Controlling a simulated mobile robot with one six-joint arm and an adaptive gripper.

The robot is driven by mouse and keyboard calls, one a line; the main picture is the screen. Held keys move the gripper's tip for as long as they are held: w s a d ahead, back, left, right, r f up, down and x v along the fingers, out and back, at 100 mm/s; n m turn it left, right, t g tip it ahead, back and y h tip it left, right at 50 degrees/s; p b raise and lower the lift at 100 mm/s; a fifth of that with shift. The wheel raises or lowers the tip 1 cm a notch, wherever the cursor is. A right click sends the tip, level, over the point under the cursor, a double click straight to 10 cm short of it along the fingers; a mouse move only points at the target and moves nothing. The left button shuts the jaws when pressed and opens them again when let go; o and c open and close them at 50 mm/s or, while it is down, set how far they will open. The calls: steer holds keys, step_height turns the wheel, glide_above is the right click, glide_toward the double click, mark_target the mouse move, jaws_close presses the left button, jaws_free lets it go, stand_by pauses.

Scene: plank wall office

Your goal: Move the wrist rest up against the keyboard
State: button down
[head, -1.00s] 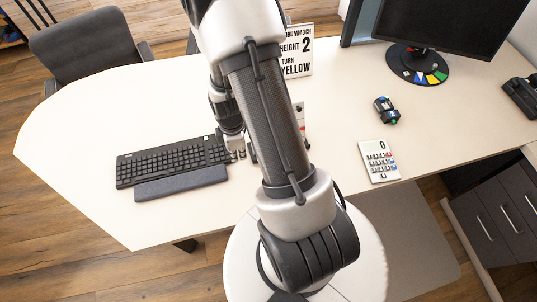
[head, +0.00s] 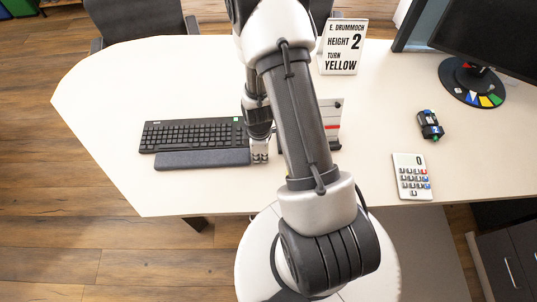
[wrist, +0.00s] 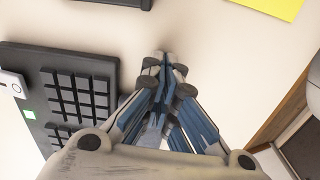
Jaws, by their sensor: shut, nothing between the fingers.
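The black keyboard (head: 193,134) lies on the left part of the desk. The dark grey wrist rest (head: 203,160) lies along its front edge, nearly parallel. The two look very close; I cannot tell whether they touch all along. My gripper (head: 260,158) points down just right of the wrist rest's right end and the keyboard's front right corner. In the wrist view my gripper (wrist: 165,58) is shut and empty above bare desk, with the keyboard (wrist: 75,95) to its left. The wrist rest does not show clearly in the wrist view.
A sign (head: 343,48) stands at the back of the desk (head: 110,95). A calculator (head: 412,177), a small dark gadget (head: 430,125) and a monitor base (head: 472,80) are to the right. A small upright panel (head: 331,115) stands behind my arm.

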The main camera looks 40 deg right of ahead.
mark_target(252, 160)
steer(key=shift+w+a, duration=0.2)
steer(key=shift+w+a, duration=0.7)
steer(key=shift+a, duration=0.3)
steer(key=shift+d, duration=0.1)
